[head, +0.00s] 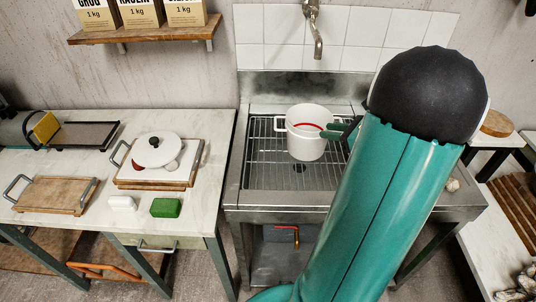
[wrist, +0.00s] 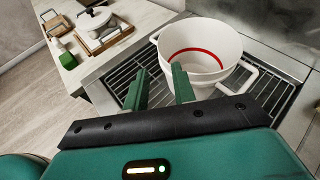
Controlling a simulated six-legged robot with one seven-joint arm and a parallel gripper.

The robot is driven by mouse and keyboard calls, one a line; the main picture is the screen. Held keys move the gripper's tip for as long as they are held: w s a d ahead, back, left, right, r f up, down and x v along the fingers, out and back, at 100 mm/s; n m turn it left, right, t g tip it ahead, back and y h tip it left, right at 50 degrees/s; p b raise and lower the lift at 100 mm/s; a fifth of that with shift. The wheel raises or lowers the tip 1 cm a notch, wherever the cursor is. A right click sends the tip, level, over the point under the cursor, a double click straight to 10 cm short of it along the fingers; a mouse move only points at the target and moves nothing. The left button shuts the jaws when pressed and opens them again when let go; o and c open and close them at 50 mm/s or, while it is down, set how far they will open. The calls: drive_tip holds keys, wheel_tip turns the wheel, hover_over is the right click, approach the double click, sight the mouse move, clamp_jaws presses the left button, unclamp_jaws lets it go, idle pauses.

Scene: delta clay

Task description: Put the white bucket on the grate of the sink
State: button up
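The white bucket (head: 307,142) stands upright over the sink's grate (head: 262,165) in the head view and appears to rest on it. It has a red line inside and a small handle loop on its side. In the wrist view the bucket (wrist: 205,62) is just beyond my fingers, with the grate (wrist: 272,92) around it. My gripper (wrist: 160,78) is open, its two green fingers apart with nothing seen between them. The right finger overlaps the bucket's near wall; I cannot tell whether it touches. In the head view my arm hides the sink's right part.
A faucet (head: 315,30) hangs above the sink's back. Grate left of the bucket is bare.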

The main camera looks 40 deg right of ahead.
drive_tip(key=w+a+r+n+g+y, duration=0.25)
drive_tip(key=a+n, duration=0.45)
drive_tip(key=a, duration=0.5)
drive_tip(key=w+a+r+n+g+y, duration=0.15)
drive_tip(key=a+n+g, duration=0.25)
drive_tip(key=a+n, duration=0.55)
drive_tip(key=s+a+r+n+h, duration=0.2)
drive_tip(key=s+a+n+h, duration=0.1)
drive_tip(key=a+n, duration=0.5)
drive_tip(key=s+a+r+n+g+h, duration=0.1)
drive_tip(key=s+a+r+n+h, duration=0.1)
drive_tip(key=s+a+n, duration=0.3)
drive_tip(key=a+n+h, duration=0.1)
drive_tip(key=a+n, duration=0.2)
drive_tip(key=a, duration=0.2)
drive_tip(key=shift+s+r+h, duration=0.25)
drive_tip(key=shift+s+h, duration=0.05)
drive_tip(key=shift+s, duration=0.05)
